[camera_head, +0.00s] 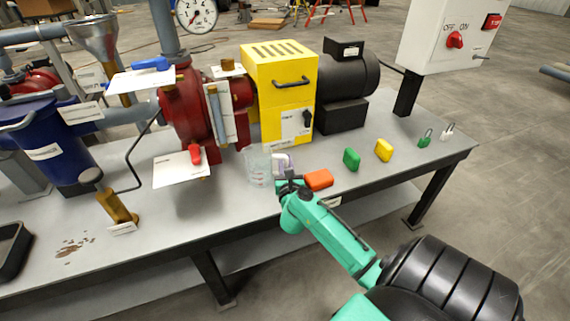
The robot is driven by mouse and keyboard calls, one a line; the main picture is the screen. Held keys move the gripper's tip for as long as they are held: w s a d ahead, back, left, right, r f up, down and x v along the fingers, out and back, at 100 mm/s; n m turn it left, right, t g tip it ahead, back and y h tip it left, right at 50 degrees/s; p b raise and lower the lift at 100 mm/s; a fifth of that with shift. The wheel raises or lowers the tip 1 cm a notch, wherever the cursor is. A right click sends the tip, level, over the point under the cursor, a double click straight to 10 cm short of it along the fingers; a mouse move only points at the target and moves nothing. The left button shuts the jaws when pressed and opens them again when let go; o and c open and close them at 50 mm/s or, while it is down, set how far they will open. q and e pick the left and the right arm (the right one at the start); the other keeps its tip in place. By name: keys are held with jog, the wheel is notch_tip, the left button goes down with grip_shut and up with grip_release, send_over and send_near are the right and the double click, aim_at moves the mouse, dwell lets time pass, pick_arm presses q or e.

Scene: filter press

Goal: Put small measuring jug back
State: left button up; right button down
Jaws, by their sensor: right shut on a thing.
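The small measuring jug (259,168) is clear, with faint reddish markings. It is upright at the front middle of the grey bench, in front of the yellow guard box. My right gripper (287,182) is at the jug's right side, shut on it. The fingertips are small and partly hidden, and I cannot tell whether the jug's base touches the bench. My left gripper is not in view.
An orange block (319,180) lies right beside my right gripper, and a pale purple-white item (284,162) stands behind it. Green (351,159) and yellow (384,150) blocks lie farther right. The red pump (187,118) and yellow box (281,85) stand behind.

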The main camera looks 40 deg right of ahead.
jog(key=c, duration=0.8)
grip_release()
jog(key=shift+r, duration=0.15)
jog(key=v, duration=0.6)
jog(key=shift+s+a+p, duration=0.25)
jog(key=shift+s+p, duration=0.05)
jog(key=v, duration=0.4)
jog(key=shift+s+a, duration=0.25)
jog(key=shift+s, duration=0.1)
jog(key=shift+s+a, duration=0.15)
jog(key=shift+s, duration=0.05)
